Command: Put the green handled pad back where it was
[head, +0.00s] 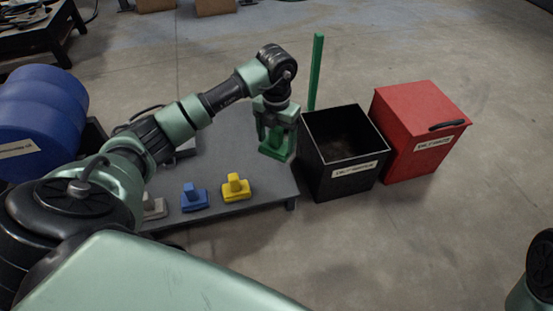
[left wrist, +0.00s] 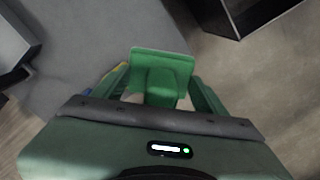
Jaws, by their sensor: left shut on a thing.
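The green handled pad (head: 278,149) is held by my left gripper (head: 276,128) at the right end of the low grey table (head: 250,195). My left gripper is shut on the pad's handle. In the left wrist view the pad (left wrist: 163,62) shows between the two green fingers (left wrist: 165,92). I cannot tell whether the pad touches the table top or hangs just above it. My right gripper is not in view.
A yellow pad (head: 236,187), a blue pad (head: 194,197) and a grey pad (head: 153,207) stand along the table's front edge. An open black bin (head: 345,175), a red lidded box (head: 415,130) and a green post (head: 316,75) stand right of the table. A blue barrel (head: 40,115) is left.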

